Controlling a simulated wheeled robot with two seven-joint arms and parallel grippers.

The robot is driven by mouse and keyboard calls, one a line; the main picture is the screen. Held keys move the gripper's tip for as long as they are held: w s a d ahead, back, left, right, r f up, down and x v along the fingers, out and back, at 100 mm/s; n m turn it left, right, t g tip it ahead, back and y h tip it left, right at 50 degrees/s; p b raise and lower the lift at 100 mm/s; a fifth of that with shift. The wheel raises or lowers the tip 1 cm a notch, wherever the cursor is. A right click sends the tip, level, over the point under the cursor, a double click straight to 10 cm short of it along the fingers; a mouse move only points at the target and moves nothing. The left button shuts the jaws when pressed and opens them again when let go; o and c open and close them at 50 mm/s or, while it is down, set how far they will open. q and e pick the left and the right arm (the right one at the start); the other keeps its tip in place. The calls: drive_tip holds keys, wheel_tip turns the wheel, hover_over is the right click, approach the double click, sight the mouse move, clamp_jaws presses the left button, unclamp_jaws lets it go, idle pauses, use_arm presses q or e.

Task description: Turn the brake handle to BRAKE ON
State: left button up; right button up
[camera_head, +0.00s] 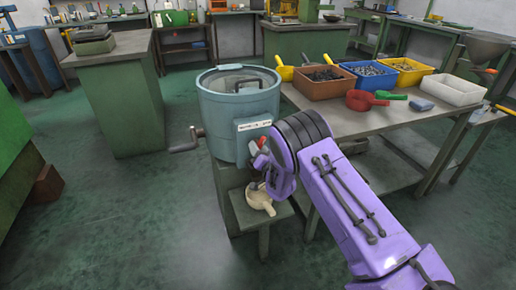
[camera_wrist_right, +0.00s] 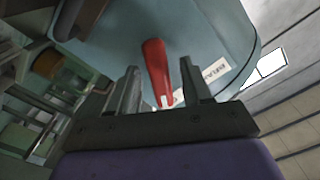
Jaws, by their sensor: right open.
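The brake handle is a red lever on the front of a round blue-grey machine drum (camera_head: 222,105). In the head view only a small part of the red handle (camera_head: 263,141) shows beside my purple right arm. In the right wrist view the red handle (camera_wrist_right: 157,70) stands between the two fingers of my right gripper (camera_wrist_right: 162,88), with gaps visible on both sides. My right gripper is open, and its fingers are around the handle's end without closing on it. A white label (camera_head: 254,123) is on the drum just above; its lettering is too small to read. My left gripper is not in view.
A crank (camera_head: 186,141) sticks out from the drum's left side. A cream spouted vessel (camera_head: 260,198) stands on a low shelf below. To the right, a table (camera_head: 345,122) holds several bins, including a blue bin (camera_head: 369,80), and scoops. Open green floor lies to the left.

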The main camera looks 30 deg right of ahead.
drive_tip(key=shift+x, duration=1)
clamp_jaws()
drive_tip(key=shift+f, duration=0.1)
drive_tip(key=n+b, duration=0.1)
drive_tip(key=n, duration=0.5)
drive_tip(key=shift+f+b, duration=0.15)
drive_tip(key=shift+b, duration=0.15)
drive_tip(key=n+b, duration=0.1)
drive_tip(key=n, duration=0.2)
drive_tip(key=n+b, duration=0.1)
drive_tip(key=n, duration=0.2)
drive_tip(key=shift+s+d+n, duration=0.1)
drive_tip(key=shift+d+n, duration=0.1)
drive_tip(key=shift+n, duration=0.2)
